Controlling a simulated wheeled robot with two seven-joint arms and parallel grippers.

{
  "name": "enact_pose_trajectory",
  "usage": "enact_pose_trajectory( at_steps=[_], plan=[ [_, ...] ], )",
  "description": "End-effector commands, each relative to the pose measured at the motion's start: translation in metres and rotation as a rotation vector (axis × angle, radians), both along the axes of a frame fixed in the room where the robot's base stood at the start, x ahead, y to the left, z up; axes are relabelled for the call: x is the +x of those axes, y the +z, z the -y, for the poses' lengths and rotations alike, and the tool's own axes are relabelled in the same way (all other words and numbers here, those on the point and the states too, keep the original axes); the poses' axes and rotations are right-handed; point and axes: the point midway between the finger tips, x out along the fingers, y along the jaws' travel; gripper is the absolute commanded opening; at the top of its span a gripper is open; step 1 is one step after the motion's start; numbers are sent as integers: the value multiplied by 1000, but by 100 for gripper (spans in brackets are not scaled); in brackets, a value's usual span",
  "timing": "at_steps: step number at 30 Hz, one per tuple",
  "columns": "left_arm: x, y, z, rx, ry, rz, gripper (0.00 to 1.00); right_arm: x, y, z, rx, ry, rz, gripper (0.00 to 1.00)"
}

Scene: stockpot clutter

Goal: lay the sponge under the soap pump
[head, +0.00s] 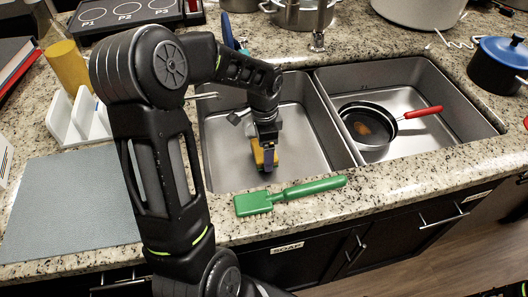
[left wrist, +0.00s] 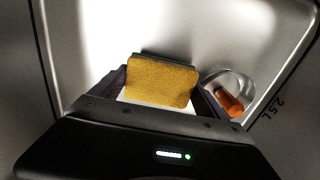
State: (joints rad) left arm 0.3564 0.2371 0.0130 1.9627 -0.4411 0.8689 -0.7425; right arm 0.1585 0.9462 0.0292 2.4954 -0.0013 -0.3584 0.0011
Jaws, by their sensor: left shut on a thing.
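The yellow sponge (head: 257,156) with a dark green layer is between the fingers of my left gripper (head: 265,163), inside the left sink basin (head: 307,135). In the left wrist view the sponge (left wrist: 160,80) stands on edge between the dark fingers, its yellow face toward the camera. My left gripper is shut on it. I cannot tell whether the sponge touches the basin floor. I cannot make out a soap pump; a label reading SOAP (head: 287,248) is on the front below the left basin. My right gripper is not in view.
A green scraper-like tool (head: 290,195) lies on the front counter edge. The right basin (head: 455,113) holds a black pan (head: 366,124) with a red handle. A white rack (head: 80,117) and grey mat (head: 75,208) are at left. An orange object (left wrist: 230,101) shows beside the gripper.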

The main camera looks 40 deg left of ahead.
Motion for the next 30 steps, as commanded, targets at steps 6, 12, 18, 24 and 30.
enact_pose_trajectory(
  at_steps=[6, 12, 18, 24, 30],
  plan=[
    [0, -17, 0, -1, -1, -1, 47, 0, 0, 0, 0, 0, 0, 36],
    [0, -17, 0, -1, -1, -1, 47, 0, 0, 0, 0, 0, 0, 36],
    [0, -19, 0, 0, -1, 0, 92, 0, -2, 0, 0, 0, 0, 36],
    [0, -19, 0, -1, -1, -1, 100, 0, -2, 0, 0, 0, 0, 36],
    [0, -17, 0, -1, -1, -1, 100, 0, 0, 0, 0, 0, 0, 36]
  ],
)
